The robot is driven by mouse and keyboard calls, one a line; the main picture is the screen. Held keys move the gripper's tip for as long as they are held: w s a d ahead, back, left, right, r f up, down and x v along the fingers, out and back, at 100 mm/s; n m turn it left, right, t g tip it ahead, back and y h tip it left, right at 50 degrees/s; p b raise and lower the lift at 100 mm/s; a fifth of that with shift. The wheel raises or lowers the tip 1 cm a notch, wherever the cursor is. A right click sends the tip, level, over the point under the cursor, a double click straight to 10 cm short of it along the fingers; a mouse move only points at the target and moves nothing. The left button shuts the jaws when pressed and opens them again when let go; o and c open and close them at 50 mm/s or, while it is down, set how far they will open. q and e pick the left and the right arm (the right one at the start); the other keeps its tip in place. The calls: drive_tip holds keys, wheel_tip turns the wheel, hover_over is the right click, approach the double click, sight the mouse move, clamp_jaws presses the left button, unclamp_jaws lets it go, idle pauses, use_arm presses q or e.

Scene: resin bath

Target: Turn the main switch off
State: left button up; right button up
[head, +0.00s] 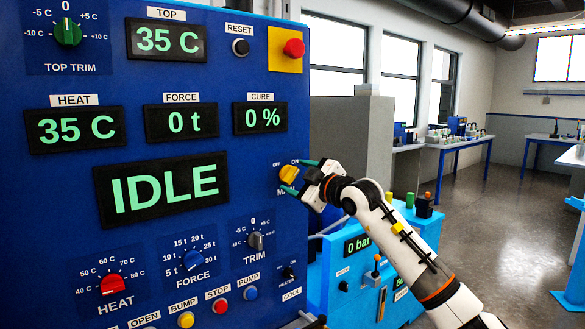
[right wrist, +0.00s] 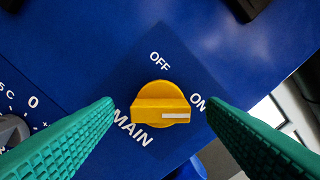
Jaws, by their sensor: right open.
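The main switch is a yellow knob (head: 288,174) on the right side of the blue panel. In the right wrist view the knob (right wrist: 160,104) sits on a dark blue plate marked OFF, ON and MAIN. The white mark on its bar points to the right, nearer ON than OFF. My right gripper (head: 298,177) is at the switch, with its green fingers spread. In the right wrist view its fingers (right wrist: 160,103) stand on either side of the knob, with visible gaps. My left gripper is not in view.
A red button on a yellow plate (head: 294,48) is above the switch. The grey TRIM knob (head: 256,240) is below and left of it. The display (head: 160,190) reads IDLE. A lower blue unit (head: 335,285) with levers stands to the right, behind my right arm.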

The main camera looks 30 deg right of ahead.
sight(290, 175)
drive_tip(key=shift+w+a+r, duration=0.1)
drive_tip(key=shift+w, duration=0.8)
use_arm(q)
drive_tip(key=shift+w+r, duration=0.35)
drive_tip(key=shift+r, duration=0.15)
use_arm(e)
drive_tip(key=shift+w, duration=0.3)
